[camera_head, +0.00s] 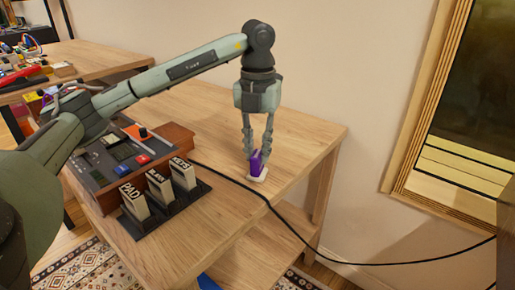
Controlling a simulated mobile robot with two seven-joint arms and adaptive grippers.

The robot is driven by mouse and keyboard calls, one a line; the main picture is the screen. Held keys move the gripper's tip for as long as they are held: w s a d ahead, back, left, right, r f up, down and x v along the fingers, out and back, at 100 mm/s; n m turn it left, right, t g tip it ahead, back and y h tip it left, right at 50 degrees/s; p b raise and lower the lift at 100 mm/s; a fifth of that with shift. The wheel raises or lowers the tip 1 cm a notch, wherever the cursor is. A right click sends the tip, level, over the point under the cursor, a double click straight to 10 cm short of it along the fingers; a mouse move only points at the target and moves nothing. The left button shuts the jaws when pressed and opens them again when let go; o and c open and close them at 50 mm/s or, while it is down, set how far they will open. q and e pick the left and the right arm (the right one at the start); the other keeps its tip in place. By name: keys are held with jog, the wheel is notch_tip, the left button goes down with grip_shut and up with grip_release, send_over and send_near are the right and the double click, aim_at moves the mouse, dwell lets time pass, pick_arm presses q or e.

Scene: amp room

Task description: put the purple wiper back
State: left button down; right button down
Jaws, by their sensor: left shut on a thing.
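The purple wiper (256,164) is near the right end of the wooden table, upright. A small white piece (257,175) shows at its bottom, at or just above the tabletop; I cannot tell whether it touches. My left gripper (257,155) points down and is shut on the purple wiper. My right gripper is not in view.
A control box (128,152) with knobs and buttons stands on the wooden table (215,125) at left. In front of it is a black rack with labelled tabs (158,190). A black cable (262,196) runs across the table and off its right side. A second table (85,58) with gear stands behind at left.

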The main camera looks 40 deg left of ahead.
aim_at(258, 153)
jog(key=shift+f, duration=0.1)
pick_arm(q)
jog(key=c, duration=1.9)
grip_release()
jog(key=shift+f, duration=0.15)
jog(key=o, duration=0.5)
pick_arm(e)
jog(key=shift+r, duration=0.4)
